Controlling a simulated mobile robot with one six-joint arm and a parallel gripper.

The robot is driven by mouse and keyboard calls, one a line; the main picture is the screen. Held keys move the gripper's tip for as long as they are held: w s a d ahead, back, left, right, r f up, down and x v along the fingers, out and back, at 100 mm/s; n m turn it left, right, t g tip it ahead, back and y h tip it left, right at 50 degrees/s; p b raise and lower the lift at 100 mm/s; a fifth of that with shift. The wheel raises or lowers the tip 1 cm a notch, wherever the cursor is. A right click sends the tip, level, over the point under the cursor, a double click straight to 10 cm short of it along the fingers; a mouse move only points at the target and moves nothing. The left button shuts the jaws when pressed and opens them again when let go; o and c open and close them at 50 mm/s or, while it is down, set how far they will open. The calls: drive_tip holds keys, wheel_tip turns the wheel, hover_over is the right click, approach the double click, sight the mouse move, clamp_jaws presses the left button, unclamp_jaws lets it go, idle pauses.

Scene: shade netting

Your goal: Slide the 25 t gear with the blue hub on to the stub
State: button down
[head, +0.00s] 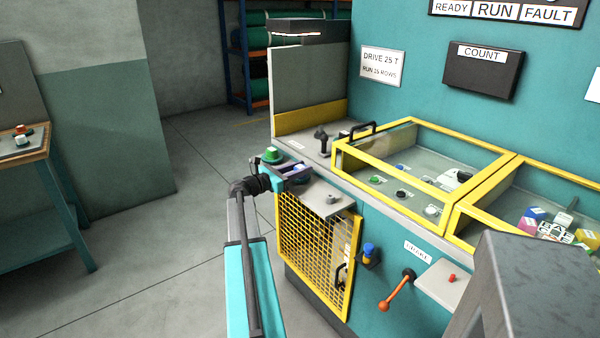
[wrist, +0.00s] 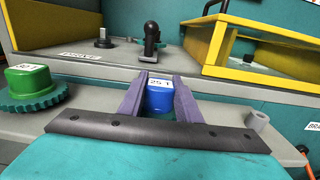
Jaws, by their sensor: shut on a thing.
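The blue hub (wrist: 159,99) of the gear, labelled 25 T, sits between the two purple fingers of my gripper (wrist: 160,82). The gripper is shut on it. The gear's teeth are hidden. In the head view my gripper (head: 293,174) is over the grey shelf at the machine's left end, with the blue hub (head: 298,168) showing. A short grey stub (wrist: 103,38) stands on the panel marked DRIVE, ahead and left of the gripper in the wrist view. The gear is apart from it.
A green-hubbed gear (wrist: 30,90) lies left on the shelf; it also shows in the head view (head: 271,155). A grey peg (wrist: 257,121) stands on the shelf at right. A black lever (wrist: 151,38) stands right of the stub. A yellow-framed guard (wrist: 222,45) rises beyond at right.

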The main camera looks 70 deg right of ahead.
drive_tip(key=shift+r, duration=1.45)
drive_tip(key=s+a, duration=0.3)
drive_tip(key=a, duration=0.4)
drive_tip(key=s+a+r+b, duration=0.1)
drive_tip(key=s+a, duration=0.2)
drive_tip(key=a, duration=0.4)
drive_tip(key=shift+a, duration=0.4)
drive_tip(key=shift+r, duration=0.1)
